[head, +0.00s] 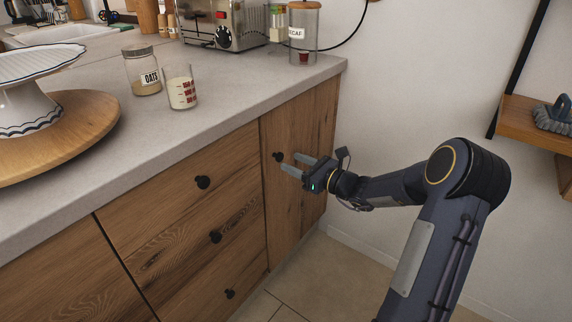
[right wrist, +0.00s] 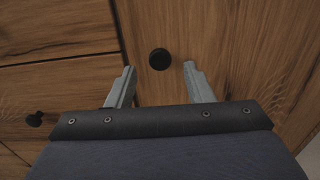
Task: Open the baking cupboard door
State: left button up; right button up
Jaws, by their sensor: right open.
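The wooden cupboard door (head: 292,160) is the narrow panel at the right end of the counter. It looks closed. Its small black round knob (head: 278,156) sits near the door's left edge. My right gripper (head: 290,164) is just in front of the door, its fingers pointing at the knob. In the right wrist view the knob (right wrist: 159,59) appears between and slightly beyond the two open fingertips (right wrist: 160,70), touching neither as far as I can see. The gripper is empty. My left gripper is not in view.
Drawers (head: 190,195) with black knobs lie left of the door. On the counter (head: 225,95) stand an oats jar (head: 141,72), a measuring glass (head: 181,88), a toaster (head: 225,25) and a cake stand (head: 30,105). A wooden wall shelf (head: 530,125) is at right. The floor (head: 320,270) before the door is clear.

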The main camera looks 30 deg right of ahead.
aim_at(281, 157)
jog(key=shift+x, duration=1.85)
grip_shut()
